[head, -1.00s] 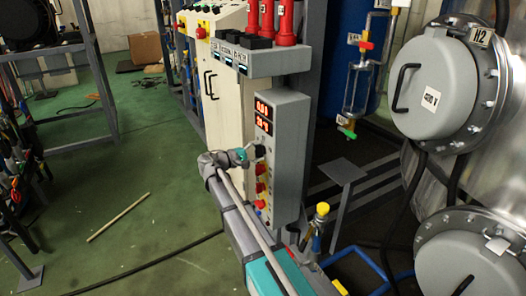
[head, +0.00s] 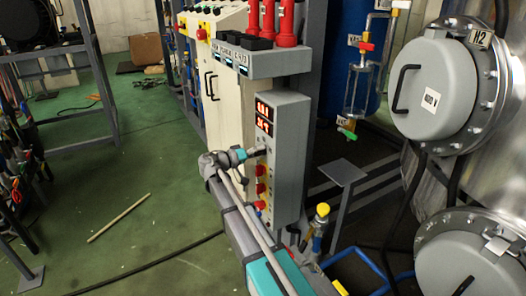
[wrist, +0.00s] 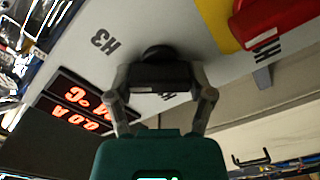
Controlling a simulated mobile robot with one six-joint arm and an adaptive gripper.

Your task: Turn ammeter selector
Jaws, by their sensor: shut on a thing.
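The ammeter selector is a black knob on the front of a grey control box (head: 291,140). In the wrist view the selector (wrist: 158,74) sits between the fingers of my gripper (wrist: 163,92), which is shut on it. The box face is behind it, with an "H3" label to its left and another label partly hidden beneath it. In the head view my gripper (head: 257,151) reaches the box just below its red displays (head: 264,119) and covers the knob. The displays also show in the wrist view (wrist: 75,107), tilted, reading something like "0.0 A" and "°C".
Red switches (head: 261,188) on yellow plates lie below the selector; one red switch (wrist: 275,20) is close by in the wrist view. A grey shelf (head: 270,64) with red handles overhangs the box. A yellow-topped valve (head: 322,210) stands right of my arm.

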